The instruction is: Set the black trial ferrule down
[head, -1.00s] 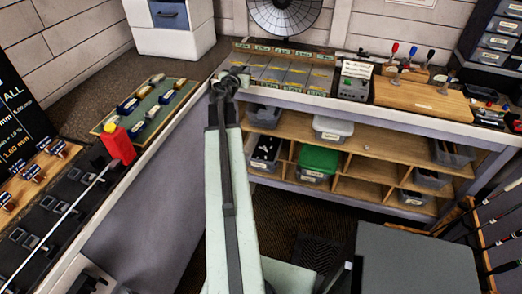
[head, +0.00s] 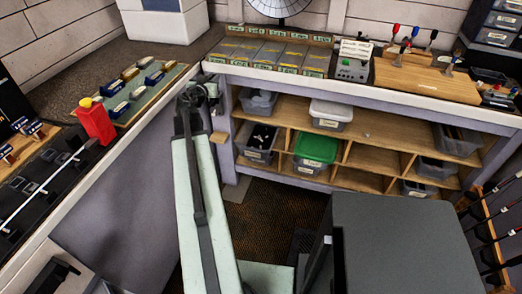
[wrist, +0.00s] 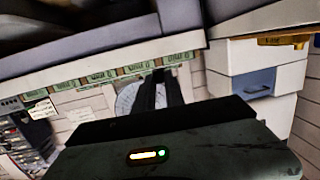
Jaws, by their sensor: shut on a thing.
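My gripper (wrist: 160,92) shows in the wrist view as dark fingers close together beyond its dark housing with a lit indicator. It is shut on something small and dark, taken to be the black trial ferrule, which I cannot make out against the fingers. In the head view the end of my arm is at the inner corner of the two benches, in front of their edges; the fingers are hidden there. The sectioned rack (head: 268,56) with green-lettered labels lies on the back bench, beyond and right of my arm's end.
A red bottle (head: 96,122) and a green board (head: 150,88) of small blocks are on the left bench. A grey device (head: 352,62) and a wooden tool stand (head: 425,80) are right of the rack. Shelves below hold a green-lidded bin (head: 316,149). A dark grey block (head: 400,240) is in front.

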